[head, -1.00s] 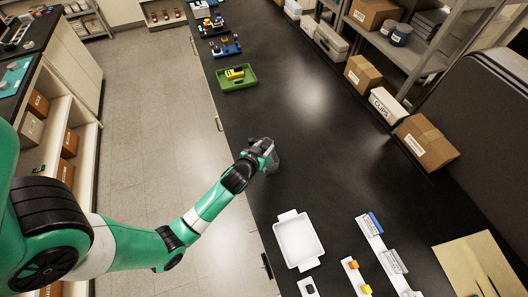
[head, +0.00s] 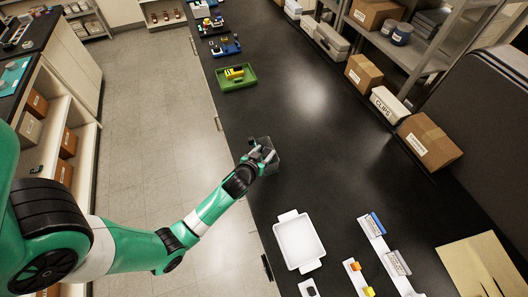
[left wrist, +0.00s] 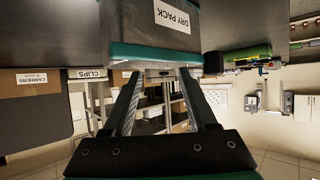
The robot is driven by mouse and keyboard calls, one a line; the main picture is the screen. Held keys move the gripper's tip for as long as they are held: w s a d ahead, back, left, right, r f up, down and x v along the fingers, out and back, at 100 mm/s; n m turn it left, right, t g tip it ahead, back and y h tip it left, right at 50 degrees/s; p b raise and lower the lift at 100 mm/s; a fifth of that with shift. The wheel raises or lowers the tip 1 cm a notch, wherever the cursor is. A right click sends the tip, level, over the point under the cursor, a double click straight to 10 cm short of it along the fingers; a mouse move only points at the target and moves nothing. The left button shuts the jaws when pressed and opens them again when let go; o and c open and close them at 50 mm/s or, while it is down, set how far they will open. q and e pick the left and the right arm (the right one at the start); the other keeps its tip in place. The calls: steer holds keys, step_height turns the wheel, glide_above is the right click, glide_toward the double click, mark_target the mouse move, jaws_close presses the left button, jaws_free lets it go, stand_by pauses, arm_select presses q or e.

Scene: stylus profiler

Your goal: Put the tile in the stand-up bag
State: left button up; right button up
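The stand-up bag (head: 273,160) is grey and stands on the black bench at my left gripper (head: 264,153). In the left wrist view the bag (left wrist: 140,28) shows its teal edge and a white "DRY PACK" label, and this view appears upside down. The bag is just beyond the fingertips of my left gripper (left wrist: 160,78). Those fingers are spread, with nothing visible between them. I cannot make out the tile for certain, and the inside of the bag is hidden. My right gripper is not in view.
An empty white tray (head: 299,241) lies nearer on the bench. White holders with orange, yellow and blue pieces (head: 372,224) are to its right. A green tray (head: 237,84) with a yellow item is farther off. Boxes (head: 428,140) line the right side. Mid-bench is clear.

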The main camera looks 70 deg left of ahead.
arm_select(q)
steer(key=shift+o, duration=1)
steer(key=shift+r, duration=0.25)
steer(key=p+v, duration=0.2)
steer(key=v, duration=1)
steer(key=shift+r, duration=0.35)
